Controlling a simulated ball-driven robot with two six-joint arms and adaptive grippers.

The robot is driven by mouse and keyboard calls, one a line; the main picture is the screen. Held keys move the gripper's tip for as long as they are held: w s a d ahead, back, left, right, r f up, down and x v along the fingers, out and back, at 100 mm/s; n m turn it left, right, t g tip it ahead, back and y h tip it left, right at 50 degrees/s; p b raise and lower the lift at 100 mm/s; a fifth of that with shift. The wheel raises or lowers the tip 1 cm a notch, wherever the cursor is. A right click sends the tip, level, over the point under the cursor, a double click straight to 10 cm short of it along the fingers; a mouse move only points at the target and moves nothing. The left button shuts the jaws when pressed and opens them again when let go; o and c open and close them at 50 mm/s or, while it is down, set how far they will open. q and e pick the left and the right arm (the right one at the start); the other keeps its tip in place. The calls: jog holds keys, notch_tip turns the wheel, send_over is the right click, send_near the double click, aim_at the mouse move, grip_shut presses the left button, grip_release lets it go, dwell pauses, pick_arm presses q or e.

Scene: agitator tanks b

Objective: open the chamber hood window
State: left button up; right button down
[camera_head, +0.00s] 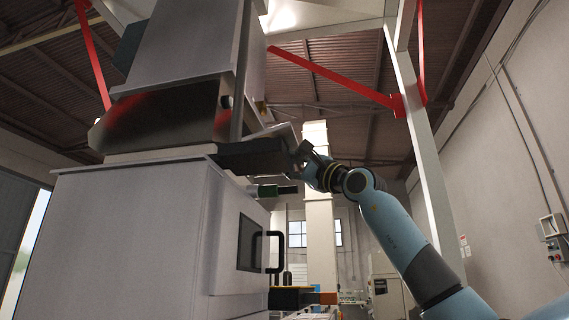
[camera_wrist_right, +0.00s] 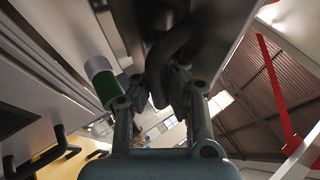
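The chamber hood is the light box (camera_head: 130,215) on the left, with a steel column above it. A dark flat panel (camera_head: 245,156), which looks like the hood window, juts out from its upper right edge, with a grey tilted plate just above. My right gripper (camera_head: 303,152) is at the panel's right end. In the right wrist view, the fingers of my right gripper (camera_wrist_right: 167,85) come together around a dark curved handle (camera_wrist_right: 172,45) and appear shut on it. The handle's far end is hidden against the dark panel behind. My left gripper is not in view.
A green-and-white cylinder (camera_head: 272,190) sticks out just below the panel, close to my right gripper. A lower dark window with a black handle (camera_head: 268,252) is on the box's right face. A white post with red braces (camera_head: 425,150) stands at right.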

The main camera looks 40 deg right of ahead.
dwell(0.5)
jog(key=c, duration=1.4)
grip_release()
jog(key=shift+s+d, duration=0.35)
jog(key=shift+s, duration=0.1)
jog(key=shift+v, duration=3.75)
